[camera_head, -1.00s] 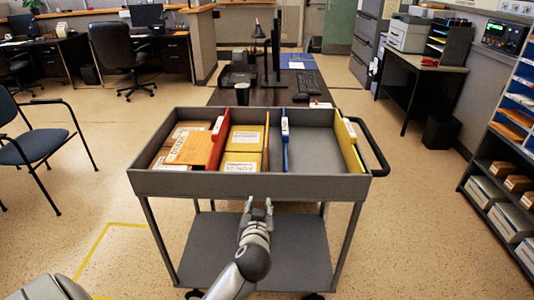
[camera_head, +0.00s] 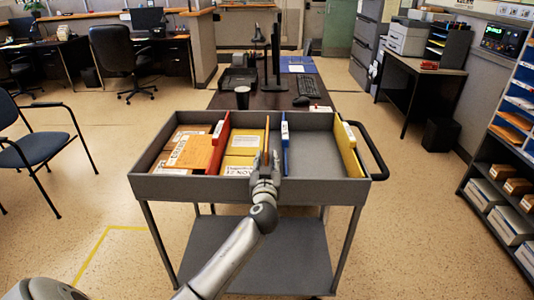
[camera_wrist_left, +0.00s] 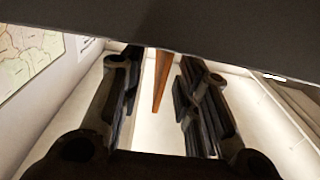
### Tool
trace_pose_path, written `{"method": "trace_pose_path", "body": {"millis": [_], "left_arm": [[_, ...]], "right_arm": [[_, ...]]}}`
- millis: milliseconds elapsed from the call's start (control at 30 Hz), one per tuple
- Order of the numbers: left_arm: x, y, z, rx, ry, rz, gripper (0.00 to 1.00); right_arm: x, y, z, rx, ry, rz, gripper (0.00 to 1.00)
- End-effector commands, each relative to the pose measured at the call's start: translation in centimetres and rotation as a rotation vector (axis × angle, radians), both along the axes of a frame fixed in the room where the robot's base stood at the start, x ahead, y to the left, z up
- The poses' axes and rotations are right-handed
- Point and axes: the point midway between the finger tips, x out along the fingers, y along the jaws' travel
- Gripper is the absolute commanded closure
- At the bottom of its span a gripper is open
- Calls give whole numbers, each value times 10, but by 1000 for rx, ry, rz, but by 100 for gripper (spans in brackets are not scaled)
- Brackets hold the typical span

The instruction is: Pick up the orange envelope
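The orange envelope (camera_head: 267,136) stands upright, thin and edge-on, in the grey cart's tray (camera_head: 330,186), between the yellow packets and the blue divider. My left gripper (camera_head: 265,160) is over the tray's front wall at the envelope's near end. In the left wrist view the orange strip (camera_wrist_left: 161,80) shows between the two spread fingers (camera_wrist_left: 155,95), with gaps on both sides. The gripper looks open and empty. It hides the envelope's lower near part in the head view. My right gripper is not in view.
Yellow packets (camera_head: 243,141) lie left of the envelope. Further left are a red divider (camera_head: 220,144) and orange-brown labelled packets (camera_head: 190,152). A blue divider (camera_head: 285,147) stands close on the right, then a bare compartment (camera_head: 313,150) and a yellow divider (camera_head: 348,150).

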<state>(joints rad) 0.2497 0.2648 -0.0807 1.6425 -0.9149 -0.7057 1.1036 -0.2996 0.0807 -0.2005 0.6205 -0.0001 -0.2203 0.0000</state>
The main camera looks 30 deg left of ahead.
Motion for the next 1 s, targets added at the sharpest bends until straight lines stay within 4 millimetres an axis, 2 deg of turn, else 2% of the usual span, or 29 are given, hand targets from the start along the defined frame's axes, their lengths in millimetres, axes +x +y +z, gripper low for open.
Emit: {"method": "trace_pose_path", "body": {"millis": [300, 700, 933, 1000], "left_arm": [[31, 22, -1, 2, 0, 2, 70], [37, 26, -2, 0, 0, 1, 70], [37, 26, -2, 0, 0, 1, 99], [37, 25, -2, 0, 0, 1, 100]], "right_arm": [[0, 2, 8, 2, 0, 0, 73], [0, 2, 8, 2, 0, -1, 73], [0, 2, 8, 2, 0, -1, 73], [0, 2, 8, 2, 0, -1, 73]]}}
